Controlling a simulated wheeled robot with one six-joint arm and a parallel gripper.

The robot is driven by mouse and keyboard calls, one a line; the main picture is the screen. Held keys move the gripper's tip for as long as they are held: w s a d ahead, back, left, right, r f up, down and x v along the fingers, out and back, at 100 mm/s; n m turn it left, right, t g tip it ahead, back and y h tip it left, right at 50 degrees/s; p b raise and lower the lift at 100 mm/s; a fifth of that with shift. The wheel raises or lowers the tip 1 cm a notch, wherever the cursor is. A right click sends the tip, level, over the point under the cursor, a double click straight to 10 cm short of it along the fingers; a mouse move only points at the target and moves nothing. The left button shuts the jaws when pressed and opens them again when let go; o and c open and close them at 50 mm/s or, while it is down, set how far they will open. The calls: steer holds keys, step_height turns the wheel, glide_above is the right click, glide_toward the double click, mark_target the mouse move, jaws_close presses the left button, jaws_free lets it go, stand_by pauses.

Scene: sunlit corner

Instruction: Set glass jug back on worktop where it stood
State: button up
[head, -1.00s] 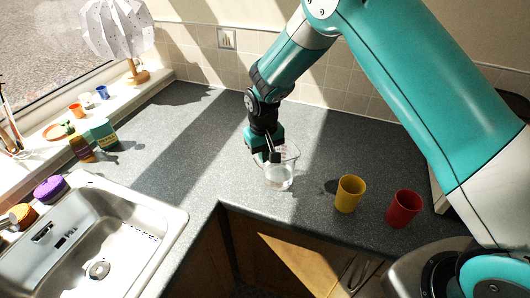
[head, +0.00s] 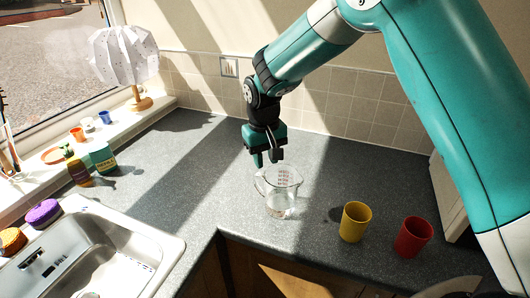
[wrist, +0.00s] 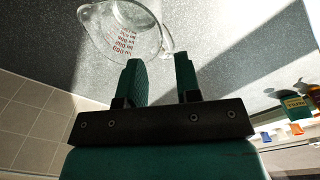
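The glass jug (head: 281,194) stands upright on the grey worktop (head: 190,190), near the inner corner of the front edge. It is clear, with red markings, and its handle points left toward my gripper. It also shows at the top of the wrist view (wrist: 122,32), with its handle just beyond the fingertips. My gripper (head: 266,160) is above and behind the jug's handle, with a gap between its two fingers. In the wrist view the fingers (wrist: 160,68) are apart with nothing between them.
A yellow cup (head: 355,222) and a red cup (head: 413,237) stand right of the jug. The sink (head: 150,262) is at left, with purple and orange sponges beside it. A green box (head: 102,158) and bottle stand by the window sill. The worktop behind the jug is clear.

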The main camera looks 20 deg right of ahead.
steer(key=s+r+n+y, duration=0.2)
steer(key=s+r, duration=0.8)
steer(key=r, duration=0.1)
steer(key=s+r+n+y, duration=0.2)
steer(key=s+n, duration=0.1)
steer(key=s, duration=1.7)
steer(key=shift+d+r+y+b, duration=0.15)
steer(key=shift+y+b, duration=0.15)
steer(key=shift+b, duration=0.15)
step_height(320, 180, down, 3)
steer(key=b, duration=0.3)
